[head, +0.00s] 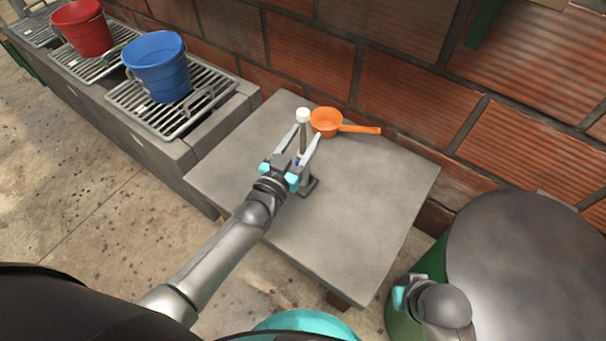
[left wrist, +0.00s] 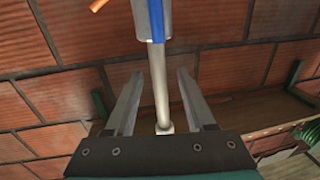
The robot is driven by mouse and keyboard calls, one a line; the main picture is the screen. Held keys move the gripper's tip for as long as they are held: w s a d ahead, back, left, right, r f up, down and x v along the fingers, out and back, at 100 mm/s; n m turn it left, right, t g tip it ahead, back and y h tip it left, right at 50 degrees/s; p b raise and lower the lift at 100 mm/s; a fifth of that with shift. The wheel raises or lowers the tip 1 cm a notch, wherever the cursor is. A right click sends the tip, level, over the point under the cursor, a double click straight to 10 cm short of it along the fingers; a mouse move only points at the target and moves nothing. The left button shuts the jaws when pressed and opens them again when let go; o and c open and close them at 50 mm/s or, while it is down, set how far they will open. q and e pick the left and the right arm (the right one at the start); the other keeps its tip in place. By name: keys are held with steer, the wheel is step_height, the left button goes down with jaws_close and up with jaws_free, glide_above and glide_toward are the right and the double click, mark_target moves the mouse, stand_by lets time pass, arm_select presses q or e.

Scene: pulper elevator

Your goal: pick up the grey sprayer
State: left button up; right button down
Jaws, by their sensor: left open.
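The grey sprayer stands upright on the grey slab, with its dark shaft, white top (head: 303,115) and dark base (head: 308,187) showing in the head view. My left gripper (head: 309,131) is open, its two pale fingers reaching to either side of the shaft. The left gripper's body hides part of the sprayer. In the left wrist view, the sprayer's thin grey rod (left wrist: 161,95) shows between the two spread fingers (left wrist: 155,90), with a gap on each side. A wider grey part with a blue strip is above. My right arm shows at lower right, its fingers unseen.
An orange scoop (head: 327,122) lies just behind the sprayer on the slab (head: 370,210). A brick wall (head: 400,85) closes the back. Blue (head: 157,65) and red (head: 82,28) buckets stand on grates at left. A round drum (head: 530,260) stands at right. The slab's right side is clear.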

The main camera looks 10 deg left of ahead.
arm_select(q)
jaws_close()
stand_by(0.3)
stand_by(1.0)
